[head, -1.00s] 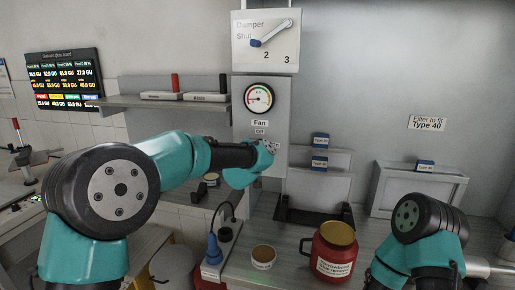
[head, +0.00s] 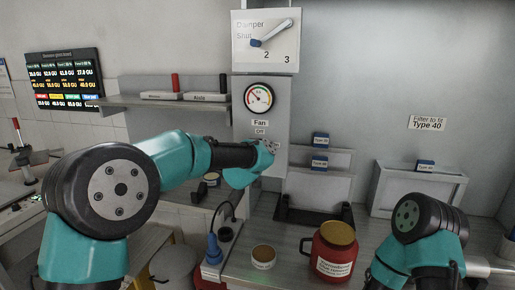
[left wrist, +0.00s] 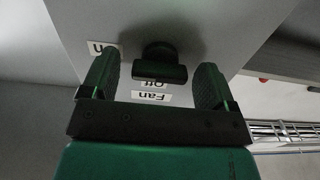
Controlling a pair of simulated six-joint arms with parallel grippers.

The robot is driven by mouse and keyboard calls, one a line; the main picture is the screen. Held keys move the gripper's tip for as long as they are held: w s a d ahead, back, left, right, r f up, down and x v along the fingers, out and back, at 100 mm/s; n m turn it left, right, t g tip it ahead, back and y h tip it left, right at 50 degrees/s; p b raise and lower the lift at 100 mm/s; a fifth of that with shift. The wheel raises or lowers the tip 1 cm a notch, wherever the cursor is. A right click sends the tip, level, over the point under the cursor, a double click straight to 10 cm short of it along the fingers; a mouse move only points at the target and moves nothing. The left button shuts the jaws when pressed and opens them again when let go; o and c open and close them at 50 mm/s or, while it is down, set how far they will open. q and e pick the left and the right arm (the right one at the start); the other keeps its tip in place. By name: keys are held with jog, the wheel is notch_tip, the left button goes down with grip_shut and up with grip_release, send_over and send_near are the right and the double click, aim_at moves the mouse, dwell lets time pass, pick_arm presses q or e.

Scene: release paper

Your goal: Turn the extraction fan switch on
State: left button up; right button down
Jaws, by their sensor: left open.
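The fan switch is a dark rotary knob (left wrist: 160,62) on the grey panel, below the "Fan" label (head: 260,123) and the "Off" label (head: 261,131). In the left wrist view it sits between the two fingers of my left gripper (left wrist: 156,72), with a gap visible on each side. The gripper is open. The "On" label (left wrist: 102,48) is partly covered by a finger. In the head view my left gripper (head: 270,148) is at the panel and hides most of the knob. My right arm is at the lower right, and its gripper does not show.
A round gauge (head: 259,97) and a damper lever (head: 270,33) are above the switch. A shelf (head: 165,101) is to the left. A red jar (head: 333,262), a small cup (head: 263,257) and a blue-handled tool (head: 214,248) stand on the bench below.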

pick_arm(q)
jog(key=shift+s, duration=0.1)
jog(key=v, duration=1.7)
jog(key=shift+s, duration=0.1)
